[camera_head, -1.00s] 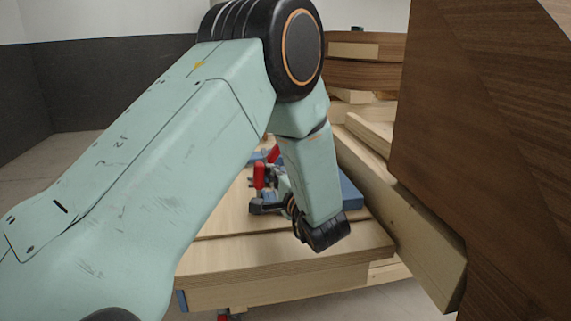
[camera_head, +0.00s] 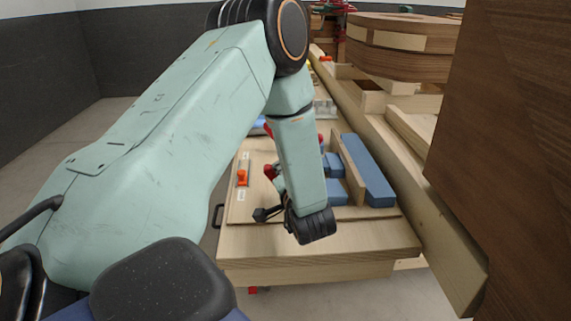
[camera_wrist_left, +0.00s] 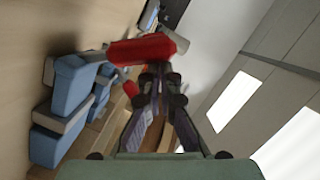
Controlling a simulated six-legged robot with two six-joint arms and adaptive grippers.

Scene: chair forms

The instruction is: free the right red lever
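In the left wrist view a red lever (camera_wrist_left: 142,49) lies across the picture just beyond the fingertips of my left gripper (camera_wrist_left: 161,85). The fingers converge and their tips are close together. I cannot tell whether they touch the lever or have something thin between them. A second red part (camera_wrist_left: 130,88) shows below the lever's left end. In the head view my left gripper (camera_head: 290,220) hangs low over the near end of the bench, mostly behind my forearm. A red lever part (camera_head: 269,171) shows left of the forearm. My right gripper is not in view.
Blue blocks (camera_head: 367,170) and an upright wooden strip (camera_head: 347,165) stand on the bench (camera_head: 320,245) right of my forearm. An orange-handled tool (camera_head: 242,177) lies at the left. A long beam (camera_head: 440,235) and a dark wood panel (camera_head: 515,150) close off the right.

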